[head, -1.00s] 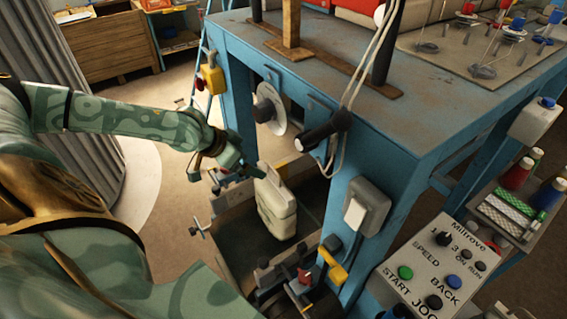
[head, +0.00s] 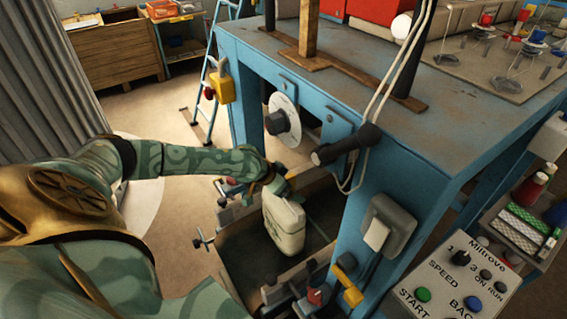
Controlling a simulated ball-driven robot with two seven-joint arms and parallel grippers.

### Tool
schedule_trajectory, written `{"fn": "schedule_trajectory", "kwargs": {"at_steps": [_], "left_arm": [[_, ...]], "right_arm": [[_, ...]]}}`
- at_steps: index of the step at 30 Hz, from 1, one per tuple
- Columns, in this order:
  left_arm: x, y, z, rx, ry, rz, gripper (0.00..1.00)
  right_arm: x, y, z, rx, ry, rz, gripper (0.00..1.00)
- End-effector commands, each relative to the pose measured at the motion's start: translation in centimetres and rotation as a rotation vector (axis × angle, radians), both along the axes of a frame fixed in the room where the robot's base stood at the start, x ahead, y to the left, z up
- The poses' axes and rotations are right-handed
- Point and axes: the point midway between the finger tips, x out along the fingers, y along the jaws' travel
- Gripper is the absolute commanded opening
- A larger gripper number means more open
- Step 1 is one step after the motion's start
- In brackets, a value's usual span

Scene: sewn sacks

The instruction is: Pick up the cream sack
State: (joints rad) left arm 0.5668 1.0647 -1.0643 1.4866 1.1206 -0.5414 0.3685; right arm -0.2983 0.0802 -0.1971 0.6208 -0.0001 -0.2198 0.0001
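The cream sack (head: 284,224) stands nearly upright, leaning slightly, in the dark-floored trough (head: 232,268) under the blue machine. My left gripper (head: 286,194) is at the top of the sack, reaching in from the left. Its fingers are small and dark against the sack's top edge, so I cannot tell whether they are closed on it. I also cannot tell whether the sack's base touches the trough floor. My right gripper is not in view.
The blue machine frame (head: 350,240) rises right of the sack, with a disc (head: 285,118) and a dark cylinder (head: 345,146) above it. Clamps (head: 297,298) stand at the trough's near end. A control panel (head: 455,285) is at lower right. Open floor lies left.

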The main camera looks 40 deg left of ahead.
Motion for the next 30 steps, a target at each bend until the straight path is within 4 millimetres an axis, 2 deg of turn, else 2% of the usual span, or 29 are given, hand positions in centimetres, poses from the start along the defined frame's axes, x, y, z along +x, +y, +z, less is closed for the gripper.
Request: {"fn": "schedule_trajectory", "kwargs": {"at_steps": [6, 15, 16, 17, 25, 30], "left_arm": [[0.1, 0.0, 0.0, 0.001, 0.0, 0.001, 0.98], [0.1, 0.0, 0.0, 0.001, 0.0, 0.001, 0.14], [0.1, 0.0, 0.0, 0.001, 0.0, 0.001, 0.06], [0.4, 0.1, 0.4, -0.002, -0.011, 0.002, 0.01], [0.4, 0.1, 0.5, -0.001, -0.012, 0.002, 0.01], [0.4, 0.0, 1.2, -0.002, -0.013, 0.001, 0.01]], "right_arm": [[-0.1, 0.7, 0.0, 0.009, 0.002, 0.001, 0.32], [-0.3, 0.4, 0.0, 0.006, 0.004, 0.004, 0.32], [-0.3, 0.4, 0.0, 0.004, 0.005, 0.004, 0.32], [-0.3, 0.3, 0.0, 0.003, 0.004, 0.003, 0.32], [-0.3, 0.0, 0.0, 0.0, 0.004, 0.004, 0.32], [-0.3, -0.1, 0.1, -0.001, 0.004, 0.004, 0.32]]}}
